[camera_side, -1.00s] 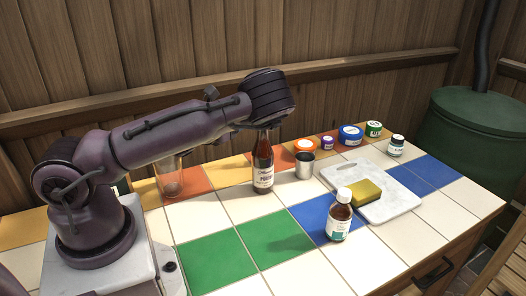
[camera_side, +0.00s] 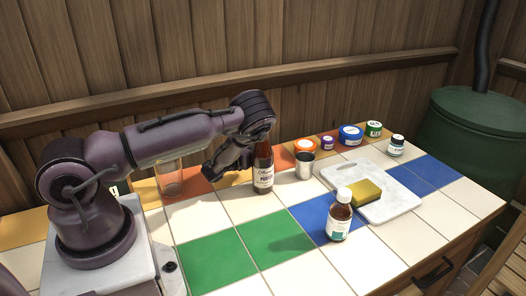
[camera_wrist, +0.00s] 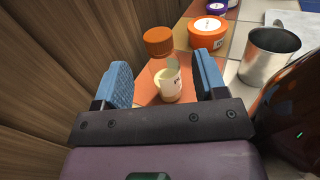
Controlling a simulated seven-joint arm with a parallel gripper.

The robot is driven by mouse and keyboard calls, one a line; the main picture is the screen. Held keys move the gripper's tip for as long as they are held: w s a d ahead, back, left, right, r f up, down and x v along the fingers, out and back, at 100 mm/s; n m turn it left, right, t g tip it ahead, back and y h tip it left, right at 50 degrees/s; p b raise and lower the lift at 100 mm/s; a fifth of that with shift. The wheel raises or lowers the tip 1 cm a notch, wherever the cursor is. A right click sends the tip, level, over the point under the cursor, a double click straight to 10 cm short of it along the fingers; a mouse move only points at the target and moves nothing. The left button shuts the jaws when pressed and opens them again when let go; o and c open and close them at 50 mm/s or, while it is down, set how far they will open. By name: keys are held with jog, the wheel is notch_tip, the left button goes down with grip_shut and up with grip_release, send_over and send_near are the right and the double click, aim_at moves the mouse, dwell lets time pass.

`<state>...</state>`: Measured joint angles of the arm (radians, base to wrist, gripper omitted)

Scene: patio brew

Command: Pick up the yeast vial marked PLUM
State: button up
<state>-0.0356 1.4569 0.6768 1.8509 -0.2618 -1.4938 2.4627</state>
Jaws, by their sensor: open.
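A small clear vial with an orange cap (camera_wrist: 158,42) and pale contents (camera_wrist: 168,84) stands on an orange tile in the wrist view. Its label is partly in sight, and I cannot read it as PLUM. My gripper (camera_wrist: 165,82) is open, with one blue-padded finger on each side of the vial as seen from the wrist; I cannot tell whether either touches it. In the side view my gripper (camera_side: 222,168) is low over the back tiles, left of a dark bottle (camera_side: 263,170). The vial is not visible there, seemingly hidden behind bottle or gripper.
The dark bottle also shows close on the right in the wrist view (camera_wrist: 294,98). A metal cup (camera_side: 304,166) and an orange jar (camera_side: 305,146) stand right of it. A clear glass (camera_side: 169,180) stands left. The wooden wall (camera_wrist: 45,75) is close behind. The front tiles are mostly clear.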

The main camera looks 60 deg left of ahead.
jog(key=x, duration=0.5)
jog(key=c, duration=1)
jog(key=shift+r, duration=0.1)
